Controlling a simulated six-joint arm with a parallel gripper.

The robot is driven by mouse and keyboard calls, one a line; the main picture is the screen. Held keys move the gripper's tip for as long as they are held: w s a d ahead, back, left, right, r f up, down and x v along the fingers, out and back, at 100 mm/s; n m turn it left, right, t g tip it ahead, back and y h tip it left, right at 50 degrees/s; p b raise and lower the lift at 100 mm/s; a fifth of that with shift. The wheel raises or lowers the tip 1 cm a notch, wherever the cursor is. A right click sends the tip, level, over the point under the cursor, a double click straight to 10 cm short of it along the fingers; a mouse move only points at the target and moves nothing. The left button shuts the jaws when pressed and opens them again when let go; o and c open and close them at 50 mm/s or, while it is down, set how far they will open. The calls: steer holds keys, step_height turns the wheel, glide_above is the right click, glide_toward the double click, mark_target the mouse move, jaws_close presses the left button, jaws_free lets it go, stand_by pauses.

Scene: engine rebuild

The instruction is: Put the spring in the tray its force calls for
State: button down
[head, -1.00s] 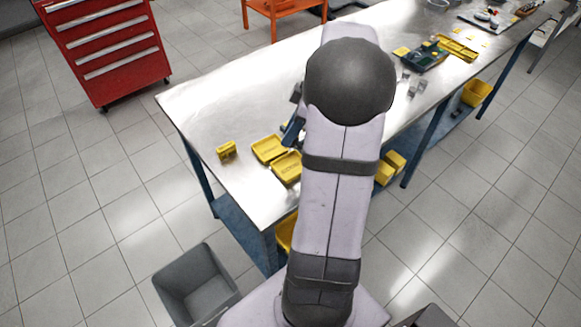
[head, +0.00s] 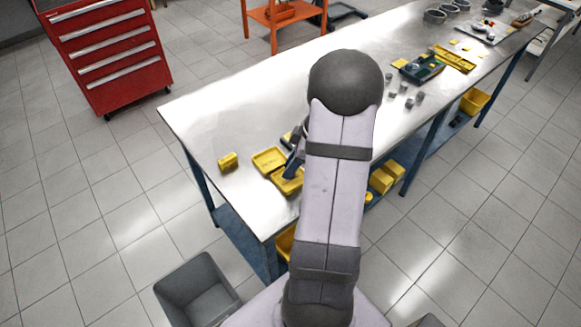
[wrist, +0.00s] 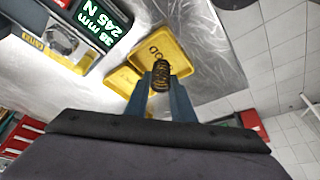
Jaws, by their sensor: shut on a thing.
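My gripper (wrist: 160,88) is shut on a dark coil spring (wrist: 160,75), which stands out between the blue fingertips. In the wrist view the spring is in front of a yellow tray (wrist: 186,66) whose visible lettering reads "OOD". I cannot tell its height above the tray. A second yellow tray (wrist: 122,82) lies beside it. A tester with a lit display (wrist: 100,22) reads 38 mm and 245 N. In the head view my gripper (head: 291,168) is by the nearer tray (head: 285,186); the other tray (head: 268,157) lies behind it. The spring is hidden there.
A small yellow block (head: 228,162) stands left of the trays on the metal bench (head: 215,115). Several small grey parts (head: 408,97) and a dark green-blue unit (head: 420,67) lie farther right. A grey bin (head: 197,290) stands on the floor.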

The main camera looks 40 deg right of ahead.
steer(key=shift+f, duration=0.85)
steer(key=shift+f, duration=0.15)
steer(key=c, duration=1.5)
jaws_free()
steer(key=shift+r, duration=0.2)
steer(key=b+v, duration=0.3)
steer(key=v, duration=0.9)
steer(key=shift+b, duration=0.35)
